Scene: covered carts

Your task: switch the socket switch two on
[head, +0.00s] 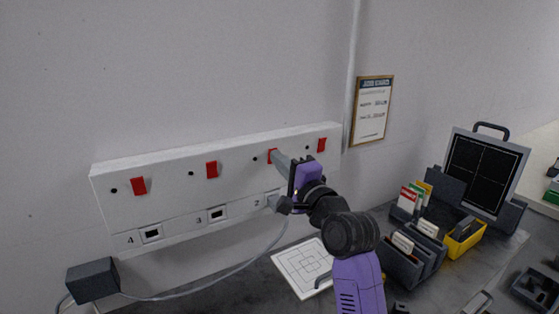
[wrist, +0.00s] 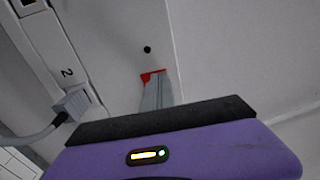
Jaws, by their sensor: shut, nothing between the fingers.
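The white socket panel (head: 240,172) is on the wall with a row of red rocker switches. Switch two (head: 270,155) is the red rocker above the socket labelled 2. In the wrist view only a red edge of switch two (wrist: 149,76) shows; the fingers hide the rest. My gripper (head: 275,158) is shut and empty, its grey fingertips at the switch face. I cannot tell whether they press on it. The closed fingers also show in the wrist view (wrist: 157,92). A grey plug (head: 272,202) sits at socket 2. The switch's on or off state cannot be told.
Other red switches stand left, at three (head: 211,170) and four (head: 138,186), and right, at one (head: 321,145). A grey cable (head: 245,263) runs from the plug to a dark box (head: 92,280). Card holders (head: 412,258) and a yellow bin (head: 464,242) stand on the bench.

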